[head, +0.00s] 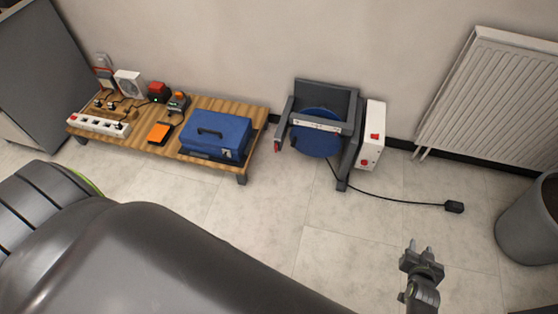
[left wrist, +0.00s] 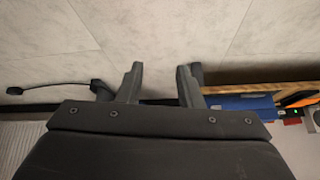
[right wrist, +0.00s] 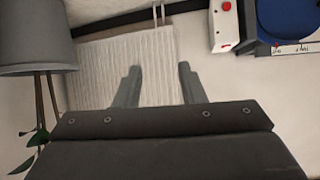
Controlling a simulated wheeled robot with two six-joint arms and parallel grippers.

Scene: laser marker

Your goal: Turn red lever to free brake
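A grey-framed machine with a blue drum (head: 316,133) stands on the floor against the wall in the head view. A small red part (head: 277,144), apparently the red lever, is at its left front side. The drum shows at the top right of the right wrist view (right wrist: 288,18). My right gripper (head: 421,248) is open and empty, to the right of the machine and well apart from it; its fingers show spread in the right wrist view (right wrist: 156,88). My left gripper (left wrist: 160,85) is open and empty in its wrist view; the head view does not show it.
A white box with red buttons (head: 370,136) is on the machine's right side; a black cable runs to a plug (head: 454,207). A wooden pallet (head: 250,150) with a blue toolbox (head: 217,134) is left. A radiator (head: 490,95) and grey pot (head: 528,225) are right.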

